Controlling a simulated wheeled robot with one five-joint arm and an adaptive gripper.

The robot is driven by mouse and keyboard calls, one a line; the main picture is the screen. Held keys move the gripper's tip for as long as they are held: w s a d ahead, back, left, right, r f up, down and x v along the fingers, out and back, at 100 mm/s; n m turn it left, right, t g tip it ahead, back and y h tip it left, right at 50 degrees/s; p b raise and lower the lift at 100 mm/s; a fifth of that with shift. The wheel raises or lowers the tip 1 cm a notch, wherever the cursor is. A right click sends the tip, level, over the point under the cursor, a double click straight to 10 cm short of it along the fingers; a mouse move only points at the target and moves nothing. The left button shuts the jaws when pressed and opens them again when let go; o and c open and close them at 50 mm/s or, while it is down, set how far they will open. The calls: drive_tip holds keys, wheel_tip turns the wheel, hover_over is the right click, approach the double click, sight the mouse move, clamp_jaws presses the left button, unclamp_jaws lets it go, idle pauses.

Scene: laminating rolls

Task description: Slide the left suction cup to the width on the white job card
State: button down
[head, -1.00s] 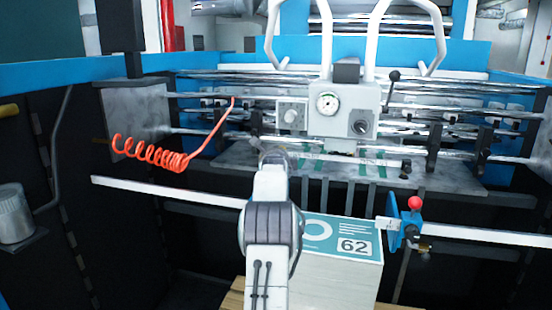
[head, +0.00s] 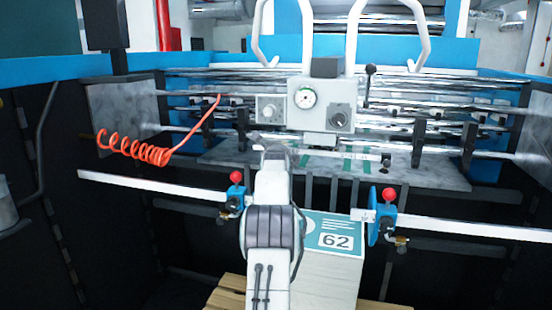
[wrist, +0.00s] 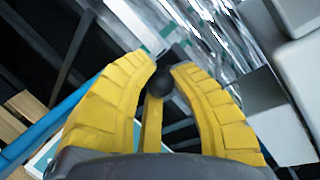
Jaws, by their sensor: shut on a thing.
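My gripper (wrist: 162,72) has yellow fingers that close in around a round black knob (wrist: 160,82) in the wrist view. In the head view my gripper (head: 262,143) reaches to the silver rods at the feeder, left of the gauge box. My own arm hides what the knob is fixed to, so I cannot see the left suction cup clearly. A dark knob (head: 386,160) stands farther right on the rods. A white label reading 62 (head: 336,241) lies on a teal printed sheet (head: 315,221) on top of the stack.
A white bar (head: 140,187) crosses the front. It carries a left blue block with a red knob (head: 235,193) and a right one (head: 384,215). The gauge box (head: 322,104) stands above. A coiled orange hose (head: 135,150) hangs at left.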

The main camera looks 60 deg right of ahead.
drive_tip(key=shift+s, duration=0.3)
drive_tip(key=shift+w, duration=0.15)
drive_tip(key=c, duration=1)
unclamp_jaws()
drive_tip(key=shift+w, duration=0.1)
drive_tip(key=shift+c, duration=0.2)
drive_tip(key=shift+a, duration=0.1)
drive_tip(key=v, duration=1.2)
